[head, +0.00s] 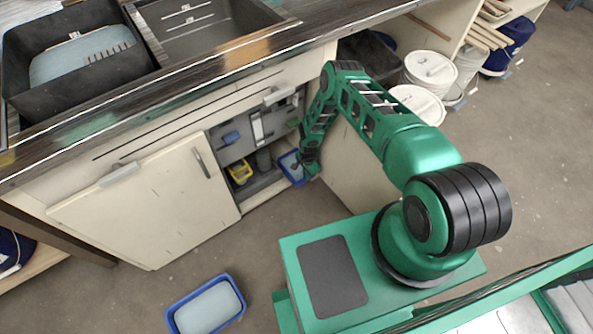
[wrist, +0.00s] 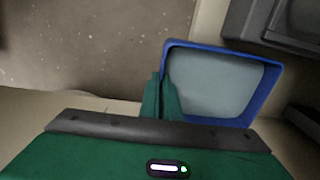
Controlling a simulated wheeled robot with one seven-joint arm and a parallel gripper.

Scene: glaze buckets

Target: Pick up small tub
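A small blue-rimmed tub (wrist: 266,92) with a pale grey inside fills the upper right of the wrist view. In the head view this tub (head: 288,166) looks tilted at the open cabinet's mouth. My gripper (wrist: 161,84) is at the tub's left wall. Its two green fingers look close together with the wall between them, one on the inner side and one outside. In the head view my gripper (head: 308,163) is at the tub's right edge, small and partly hidden by my arm.
The cabinet (head: 228,137) stands open, with a yellow tub (head: 240,173) inside. Its left door (head: 150,212) swings out over the floor. Another blue-rimmed tub (head: 206,306) lies on the floor near my base. White lidded buckets (head: 430,70) stand at the right. The counter overhangs the cabinet.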

